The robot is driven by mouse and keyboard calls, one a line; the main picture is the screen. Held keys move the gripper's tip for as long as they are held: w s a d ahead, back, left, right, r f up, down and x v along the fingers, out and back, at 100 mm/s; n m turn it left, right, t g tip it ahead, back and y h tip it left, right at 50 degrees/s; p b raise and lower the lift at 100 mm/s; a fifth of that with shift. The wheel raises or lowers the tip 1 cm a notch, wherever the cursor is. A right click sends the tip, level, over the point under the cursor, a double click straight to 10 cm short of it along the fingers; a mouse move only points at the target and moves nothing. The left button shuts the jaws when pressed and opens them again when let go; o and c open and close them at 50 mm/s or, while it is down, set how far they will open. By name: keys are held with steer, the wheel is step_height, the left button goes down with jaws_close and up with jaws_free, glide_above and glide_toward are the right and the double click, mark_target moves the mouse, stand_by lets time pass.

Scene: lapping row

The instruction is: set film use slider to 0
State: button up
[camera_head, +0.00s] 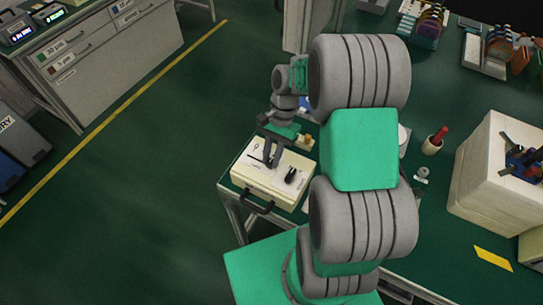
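A cream box (262,184) with a black carry handle on its front sits at the near edge of the green bench. Its top has small printed labels, dark slot-like marks and a black control (290,175) toward the right. The film use slider cannot be picked out for certain, as the labels are too small to read. My gripper (272,160) points down over the back left part of the box top, with its dark fingers at or just above the surface. They hide part of the panel. Whether they are apart or closed on a slider knob cannot be told.
My arm covers the bench right of the box. Further right stand a red-handled tool in a cup (433,144), a small metal ring (421,174) and a large white block (480,178). Racks (487,52) stand at the back right.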

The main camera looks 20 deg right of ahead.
jaws_close()
stand_by(0.9)
